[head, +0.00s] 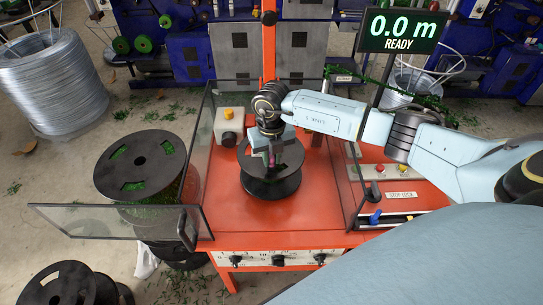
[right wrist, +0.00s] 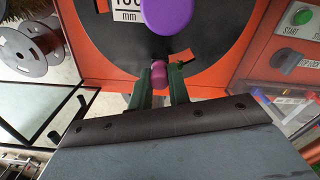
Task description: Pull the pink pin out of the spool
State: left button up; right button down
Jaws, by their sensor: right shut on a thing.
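The black spool (head: 271,187) sits on the orange machine table, between clear side panels. In the right wrist view its dark flange (right wrist: 215,40) fills the top, with a purple round hub piece (right wrist: 166,12) on it. My right gripper (head: 272,158) is over the spool, pointing down at it. In the wrist view its two green fingers are shut on the small pink pin (right wrist: 158,74), one on each side. The pin is next to the flange; whether its far end is inside the spool cannot be told. My left gripper is not in view.
A glass door (head: 110,220) with a black frame stands open at the left. Behind it is a large black spool (head: 140,165) with green wire. A control panel (head: 400,185) with buttons is at the right. The display (head: 400,30) reads 0.0 m READY.

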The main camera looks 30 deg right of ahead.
aim_at(271, 157)
jog(key=shift+r, duration=0.2)
dwell(0.3)
jog(key=shift+r+p, duration=1.95)
jog(key=shift+r, duration=0.4)
jog(key=shift+f, duration=0.1)
